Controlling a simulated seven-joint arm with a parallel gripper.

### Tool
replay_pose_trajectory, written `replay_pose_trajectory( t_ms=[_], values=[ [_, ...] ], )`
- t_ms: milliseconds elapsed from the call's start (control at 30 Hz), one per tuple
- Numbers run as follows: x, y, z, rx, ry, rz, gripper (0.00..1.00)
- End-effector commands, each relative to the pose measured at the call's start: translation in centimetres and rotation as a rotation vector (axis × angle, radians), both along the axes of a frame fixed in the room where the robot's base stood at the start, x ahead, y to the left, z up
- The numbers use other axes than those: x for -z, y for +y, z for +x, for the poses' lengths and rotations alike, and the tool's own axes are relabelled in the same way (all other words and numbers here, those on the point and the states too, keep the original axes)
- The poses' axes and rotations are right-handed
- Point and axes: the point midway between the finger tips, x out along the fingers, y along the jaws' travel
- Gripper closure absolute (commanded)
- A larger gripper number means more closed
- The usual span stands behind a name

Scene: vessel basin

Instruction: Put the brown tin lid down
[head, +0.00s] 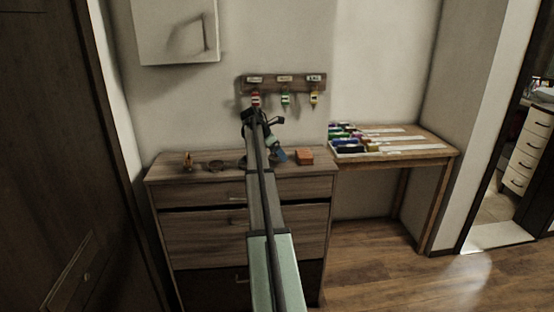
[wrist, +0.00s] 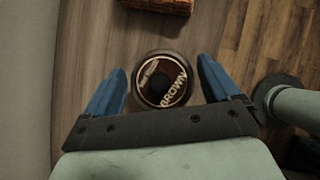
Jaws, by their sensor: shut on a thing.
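The brown tin lid (wrist: 162,82) is round and dark, with a pale ring and the word BROWN on top. It lies between the two blue fingers of my gripper (wrist: 162,70) in the wrist view, and the gripper is shut on it. In the head view my gripper (head: 280,155) is over the right part of the wooden dresser top (head: 235,178), left of an orange-brown block (head: 304,156). I cannot make out the lid in the head view. What lies directly under the lid is hidden.
A small brown object (head: 188,161) and a dark round item (head: 217,165) stand on the dresser's left. A rack (head: 283,84) with hanging tags is on the wall above. A side table (head: 410,148) with coloured items stands right. The dresser's front left is clear.

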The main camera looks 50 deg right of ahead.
Motion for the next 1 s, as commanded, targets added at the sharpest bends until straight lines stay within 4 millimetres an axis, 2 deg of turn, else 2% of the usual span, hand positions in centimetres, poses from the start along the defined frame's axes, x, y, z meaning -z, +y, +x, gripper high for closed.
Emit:
replay_pose_trajectory(
  t_ms=[233, 633, 667, 700, 767, 1000],
  values=[
    [2.8, 0.0, 0.0, 0.001, 0.001, 0.000, 0.39],
    [3.2, 0.0, 0.0, 0.000, 0.000, 0.000, 0.39],
    [3.1, 0.0, 0.0, 0.000, 0.000, 0.000, 0.08],
    [3.1, 0.0, 0.0, -0.001, -0.001, 0.000, 0.04],
    [3.1, 0.0, 0.0, -0.001, -0.001, 0.000, 0.00],
    [3.0, 0.0, 0.0, -0.001, -0.001, 0.000, 0.00]
  ],
)
